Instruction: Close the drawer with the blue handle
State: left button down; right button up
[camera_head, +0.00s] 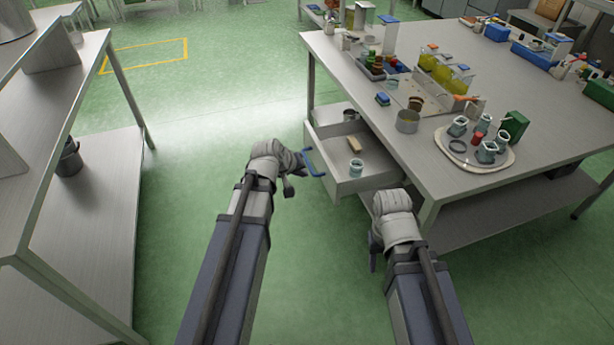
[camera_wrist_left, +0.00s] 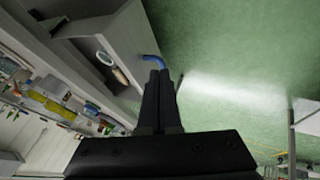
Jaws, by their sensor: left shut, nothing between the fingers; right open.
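The drawer (camera_head: 372,183) under the steel table stands pulled out to the left, with a blue handle (camera_head: 314,162) on its front. Inside it lie a tan block (camera_head: 355,144), a glass jar (camera_head: 356,168) and a dark round container (camera_head: 350,115). My left gripper (camera_head: 290,186) is shut and empty, just left of the blue handle. In the left wrist view its fingertips (camera_wrist_left: 158,74) are close to the blue handle (camera_wrist_left: 153,62); whether they touch I cannot tell. My right gripper (camera_head: 374,250) is open, below and in front of the drawer, partly hidden by its wrist.
The steel table (camera_head: 480,85) holds a tray (camera_head: 474,150) with jars, a pot (camera_head: 407,121), bottles and blue boxes. A lower shelf (camera_head: 500,205) runs beneath it. Another steel bench (camera_head: 85,200) stands at the left. Green floor (camera_head: 215,120) between them is free.

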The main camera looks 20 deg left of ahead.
aim_at(319, 176)
pick_arm(q)
jog(key=w+d+f+b, duration=0.1)
jog(key=w+f, duration=0.1)
jog(key=w+d+f+b, duration=0.1)
jog(key=w+f+b, duration=0.1)
jog(key=w+d+f+b, duration=0.1)
jog(key=w+f+b, duration=0.1)
jog(key=shift+w+d+f, duration=0.1)
jog(key=shift+d, duration=0.3)
jog(key=shift+w+d, duration=0.25)
jog(key=shift+d, duration=0.15)
jog(key=w+d, duration=0.4)
jog(key=d, duration=0.2)
jog(key=w+d, duration=0.4)
jog(key=d, duration=0.1)
jog(key=w+d, duration=0.4)
jog(key=d, duration=0.2)
jog(key=shift+d, duration=0.3)
jog(key=shift+s+a, duration=0.1)
jog(key=shift+s, duration=0.05)
